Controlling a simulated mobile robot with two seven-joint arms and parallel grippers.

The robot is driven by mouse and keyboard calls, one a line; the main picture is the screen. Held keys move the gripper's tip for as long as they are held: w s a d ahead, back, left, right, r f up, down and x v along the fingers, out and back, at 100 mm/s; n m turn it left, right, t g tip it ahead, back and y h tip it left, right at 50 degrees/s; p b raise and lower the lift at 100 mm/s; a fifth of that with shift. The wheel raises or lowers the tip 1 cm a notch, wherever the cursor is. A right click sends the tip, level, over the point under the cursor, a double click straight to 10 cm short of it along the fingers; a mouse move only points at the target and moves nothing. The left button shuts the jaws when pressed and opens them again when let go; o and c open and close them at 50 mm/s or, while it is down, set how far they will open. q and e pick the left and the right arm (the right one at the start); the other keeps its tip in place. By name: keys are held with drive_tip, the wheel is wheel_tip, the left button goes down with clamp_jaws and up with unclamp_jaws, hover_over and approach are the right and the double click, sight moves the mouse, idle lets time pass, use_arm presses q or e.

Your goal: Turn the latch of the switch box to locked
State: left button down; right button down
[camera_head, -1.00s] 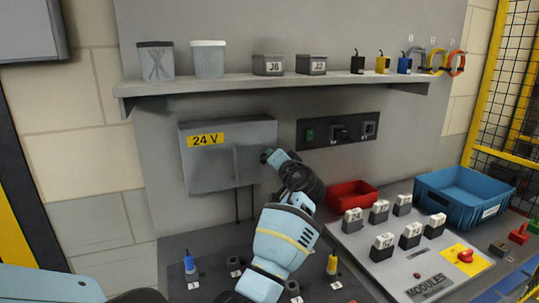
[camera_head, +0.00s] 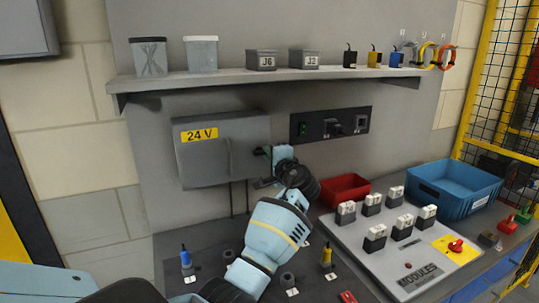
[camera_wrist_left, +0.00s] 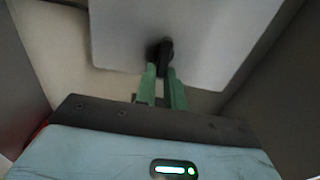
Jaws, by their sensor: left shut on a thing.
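The grey switch box (camera_head: 205,160) with a yellow "24 V" label hangs on the grey wall panel, its front closed. A vertical grip shows on its front. My left gripper (camera_head: 262,166) is at the right side of the box. In the left wrist view its green fingers (camera_wrist_left: 164,75) are shut on the small dark latch (camera_wrist_left: 166,50), which stands out from a pale grey face. In the head view the latch is hidden by the gripper, and I cannot tell its exact angle there. My right gripper is not in view.
A shelf (camera_head: 270,77) with bins, modules and coloured rings runs above the box. A black socket panel (camera_head: 330,125) is to the right. Below are a red bin (camera_head: 345,190), a blue crate (camera_head: 455,190) and a module board (camera_head: 395,265). Pegs stand on the bench under my arm.

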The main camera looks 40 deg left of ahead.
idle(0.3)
use_arm(q)
drive_tip(key=c, duration=1.5)
unclamp_jaws()
drive_tip(key=shift+v, duration=3.9)
drive_tip(key=shift+f, duration=0.1)
